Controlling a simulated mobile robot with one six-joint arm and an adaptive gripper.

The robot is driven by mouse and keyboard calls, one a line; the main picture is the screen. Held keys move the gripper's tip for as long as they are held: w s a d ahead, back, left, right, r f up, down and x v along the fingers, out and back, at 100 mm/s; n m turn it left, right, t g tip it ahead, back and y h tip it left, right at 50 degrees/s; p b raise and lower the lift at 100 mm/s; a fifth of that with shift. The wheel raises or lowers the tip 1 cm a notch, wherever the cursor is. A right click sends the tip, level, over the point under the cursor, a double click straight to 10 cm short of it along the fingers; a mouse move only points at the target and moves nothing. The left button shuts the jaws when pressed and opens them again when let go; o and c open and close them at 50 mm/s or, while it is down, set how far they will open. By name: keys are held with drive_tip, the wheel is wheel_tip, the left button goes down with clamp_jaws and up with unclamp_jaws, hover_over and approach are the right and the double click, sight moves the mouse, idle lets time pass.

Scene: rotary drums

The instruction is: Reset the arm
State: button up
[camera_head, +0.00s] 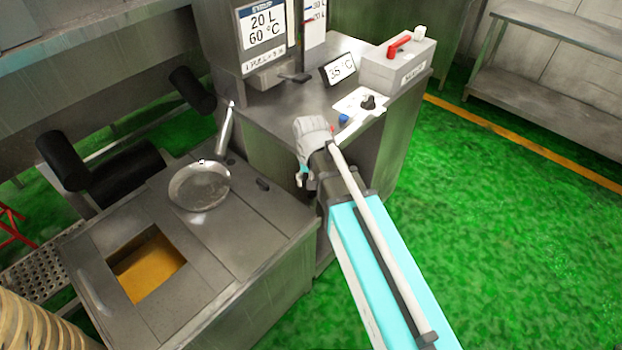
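My arm reaches up from the lower right of the head view, with its white and teal links extended. My gripper (303,176) is at the far end, beside the front of the steel control cabinet (262,150). It is small and partly hidden by the wrist, so I cannot tell whether its fingers are open or shut. I see no object in it.
A steel counter (255,235) with a round metal dish (199,186) and a square opening (146,263) stands left of my arm. The cabinet top carries a 35 °C display (339,69), a black knob (368,102) and a red-handled box (398,65). Green floor (500,230) is clear at right.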

drive_tip(key=shift+d, duration=0.1)
idle(0.3)
drive_tip(key=s+d, duration=0.3)
drive_tip(key=d, duration=0.6)
drive_tip(key=s+d+r+m+p, duration=0.1)
drive_tip(key=s+d, duration=0.2)
drive_tip(key=d, duration=0.6)
drive_tip(key=shift+d, duration=0.2)
drive_tip(key=shift+s+r, duration=0.1)
idle(0.3)
